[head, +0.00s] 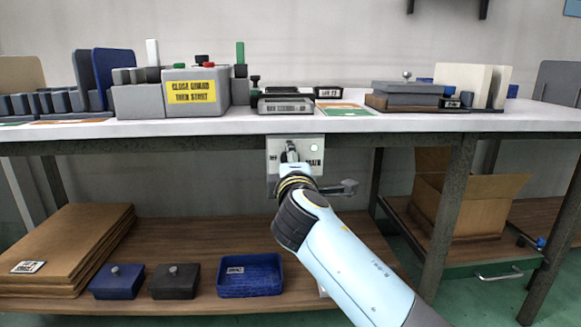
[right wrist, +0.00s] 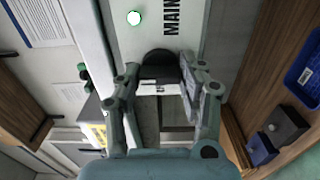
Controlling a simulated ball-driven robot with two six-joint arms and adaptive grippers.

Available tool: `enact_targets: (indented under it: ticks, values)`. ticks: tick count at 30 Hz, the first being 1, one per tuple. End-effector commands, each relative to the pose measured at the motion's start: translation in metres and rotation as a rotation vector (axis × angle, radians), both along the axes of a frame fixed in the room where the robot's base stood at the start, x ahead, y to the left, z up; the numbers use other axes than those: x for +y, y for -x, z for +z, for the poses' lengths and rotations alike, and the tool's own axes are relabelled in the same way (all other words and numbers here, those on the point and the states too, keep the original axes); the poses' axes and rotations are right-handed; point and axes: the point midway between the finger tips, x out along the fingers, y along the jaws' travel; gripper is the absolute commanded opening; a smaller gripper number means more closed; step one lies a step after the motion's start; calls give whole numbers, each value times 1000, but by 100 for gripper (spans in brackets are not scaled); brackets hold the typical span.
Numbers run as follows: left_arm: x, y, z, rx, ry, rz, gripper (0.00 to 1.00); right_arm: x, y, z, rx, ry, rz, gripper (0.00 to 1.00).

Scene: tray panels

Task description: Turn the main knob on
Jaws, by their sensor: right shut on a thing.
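The main panel (head: 275,148) is a pale plate under the front edge of the bench, with the word MAIN on it. It also shows in the right wrist view (right wrist: 190,38). The main knob (right wrist: 157,64) is black and round and sits between the fingers of my right gripper (right wrist: 160,82), which is shut on it. In the head view my right gripper (head: 292,158) is at the panel and hides most of the knob. A small round pale lamp with a greenish edge (right wrist: 133,18) is beside the MAIN label. My left gripper is not in view.
The bench top (head: 250,124) above the panel carries a grey guarded box (head: 195,92) with a yellow sign and other fixtures. A lower shelf (head: 215,240) holds a blue tray (head: 250,275), two small lidded boxes and stacked brown boards. A cardboard box (head: 478,205) stands at right.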

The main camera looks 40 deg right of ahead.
Motion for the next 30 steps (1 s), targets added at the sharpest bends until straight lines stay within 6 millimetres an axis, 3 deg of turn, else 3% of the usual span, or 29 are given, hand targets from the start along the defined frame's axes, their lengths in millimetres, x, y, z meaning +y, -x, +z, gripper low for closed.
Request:
enact_targets:
  ticks: [15,16,21,30]
  values:
    - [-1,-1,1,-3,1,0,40,0,0,-2,-7,-18,-1,8]
    - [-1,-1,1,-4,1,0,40,0,0,-2,-7,-18,-1,43]
    - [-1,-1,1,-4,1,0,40,0,0,-1,-7,-17,-1,63]
    - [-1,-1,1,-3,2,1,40,2,3,-1,-8,-17,0,63]
